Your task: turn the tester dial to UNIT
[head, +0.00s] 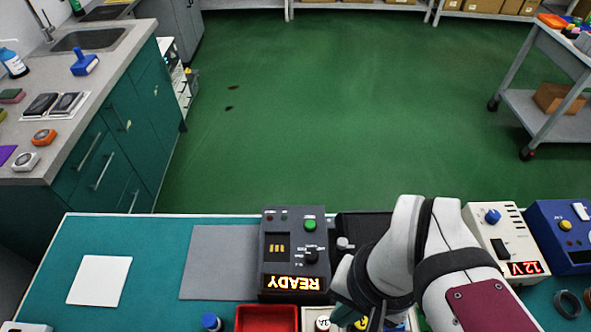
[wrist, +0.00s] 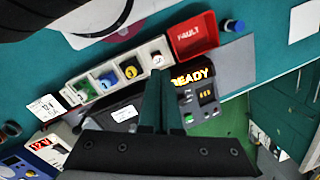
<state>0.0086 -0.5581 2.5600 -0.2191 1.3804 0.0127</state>
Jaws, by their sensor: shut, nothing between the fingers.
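The tester (head: 270,270) is a dark grey box on the teal bench. Its lit display reads READY, upside down in the head view. The black dial (head: 311,256) is on its face beside small white marks, below a green button (head: 310,224); I cannot read its setting. The tester also shows in the wrist view (wrist: 208,108), just right of my fingers, where the dial is not clear. My gripper (wrist: 157,72) is shut and empty, its dark teal fingers together. In the head view my wrist is right of the tester, with the fingers partly hidden.
A red FAULT bin (wrist: 208,48) is near the tester, with a white tray (wrist: 75,103) of coloured-capped units beside it. A grey mat (head: 205,262) and a white square (head: 100,280) lie left. A cream 12V box (head: 485,222) and a blue box (head: 550,240) stand right.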

